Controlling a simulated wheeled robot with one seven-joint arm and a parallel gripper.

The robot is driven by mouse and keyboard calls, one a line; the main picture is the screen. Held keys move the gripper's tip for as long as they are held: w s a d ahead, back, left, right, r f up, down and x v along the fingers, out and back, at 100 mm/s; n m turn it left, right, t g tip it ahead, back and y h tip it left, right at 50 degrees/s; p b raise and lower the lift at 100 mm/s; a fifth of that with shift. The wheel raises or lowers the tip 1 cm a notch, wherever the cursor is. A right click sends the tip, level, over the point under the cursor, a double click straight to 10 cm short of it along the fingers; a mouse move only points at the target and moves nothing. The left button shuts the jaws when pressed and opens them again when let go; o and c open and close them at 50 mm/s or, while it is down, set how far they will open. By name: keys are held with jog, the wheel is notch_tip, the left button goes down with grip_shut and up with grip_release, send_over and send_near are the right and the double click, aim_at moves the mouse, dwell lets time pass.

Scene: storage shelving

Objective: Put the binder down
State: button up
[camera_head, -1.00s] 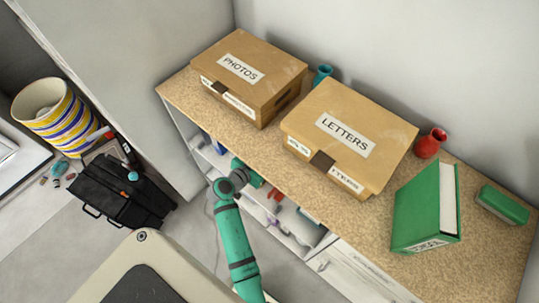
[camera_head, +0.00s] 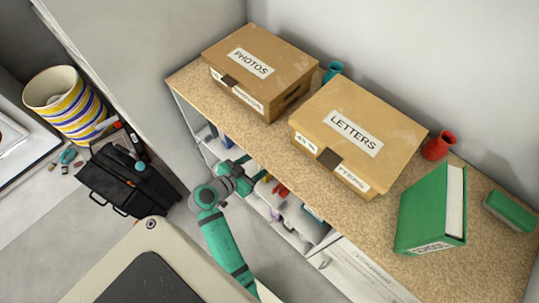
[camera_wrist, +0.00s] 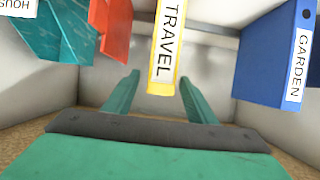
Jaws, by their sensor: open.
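In the wrist view, a yellow binder (camera_wrist: 165,50) with a white TRAVEL label is in the middle, its spine facing me. My gripper (camera_wrist: 158,77) is open, with its two green fingers on either side of the binder's near end. A gap shows between each finger and the binder, and I see no contact. In the head view, my gripper (camera_head: 238,178) is at the front of the shelf unit below the countertop. The yellow binder cannot be made out there.
In the wrist view, a blue GARDEN binder (camera_wrist: 272,55) is right; a red binder (camera_wrist: 110,28) and teal binder (camera_wrist: 55,35) are left. Above, the countertop (camera_head: 290,165) holds a PHOTOS box (camera_head: 285,65), LETTERS box (camera_head: 385,125) and green binder (camera_head: 425,210). A black bag (camera_head: 125,185) stands left.

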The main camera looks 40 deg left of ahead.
jog(key=shift+v, duration=1.4)
jog(key=shift+w, duration=0.1)
